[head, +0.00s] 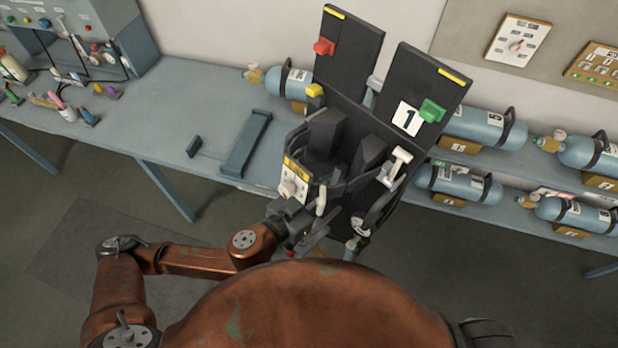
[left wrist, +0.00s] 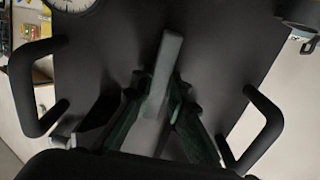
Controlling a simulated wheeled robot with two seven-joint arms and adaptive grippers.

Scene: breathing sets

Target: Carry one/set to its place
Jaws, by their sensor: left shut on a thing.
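The breathing set (head: 345,120) is a tall black frame with two upper panels, a red, a yellow and a green knob, and a white label reading 1. It is tilted in front of the bench, and its lower part overlaps my arm. My left gripper (head: 318,222) is at its lower end, partly hidden by the set's parts. In the left wrist view the fingers (left wrist: 163,108) are closed around a grey bar handle (left wrist: 168,58) on the set's dark plate. I cannot tell whether the set touches the bench. My right gripper is not in view.
A long grey-blue bench (head: 190,100) runs along the wall. A grey bracket (head: 246,143) lies on its clear stretch. Gas cylinders (head: 482,127) lie on shelves to the right. A cabinet (head: 75,40) and small tools stand at the left end.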

